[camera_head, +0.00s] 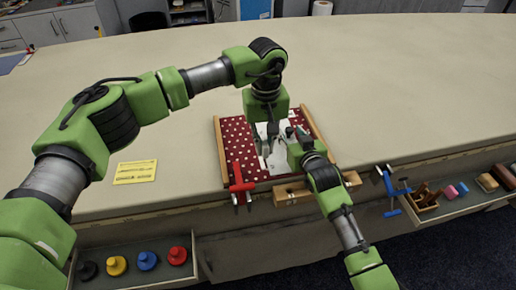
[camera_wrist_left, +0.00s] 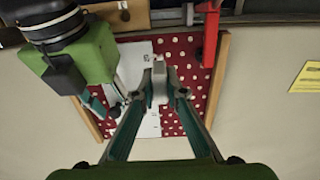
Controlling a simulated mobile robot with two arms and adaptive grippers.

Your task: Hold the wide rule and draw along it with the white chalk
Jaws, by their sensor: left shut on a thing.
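A white sheet (camera_wrist_left: 136,52) lies on a red cloth with white dots (camera_head: 233,134). My left gripper (camera_head: 267,149) points down over it; in the left wrist view its fingers (camera_wrist_left: 159,92) close on a pale grey upright piece, which looks like part of the wide rule (camera_wrist_left: 151,122). The rule looks like a pale strip on the cloth, hard to tell from the sheet. My right gripper (camera_head: 290,136) is close to the right of it, low over the sheet. Its fingertips are small and partly hidden, and I cannot make out the white chalk.
A red clamp (camera_head: 240,184) stands at the cloth's front left. Wooden strips (camera_head: 220,151) flank the cloth. A yellow card (camera_head: 135,172) lies to the left. A blue clamp (camera_head: 392,188) is at the front edge, right. Open drawers hold coloured knobs (camera_head: 148,261) and small blocks (camera_head: 462,187). The table behind is clear.

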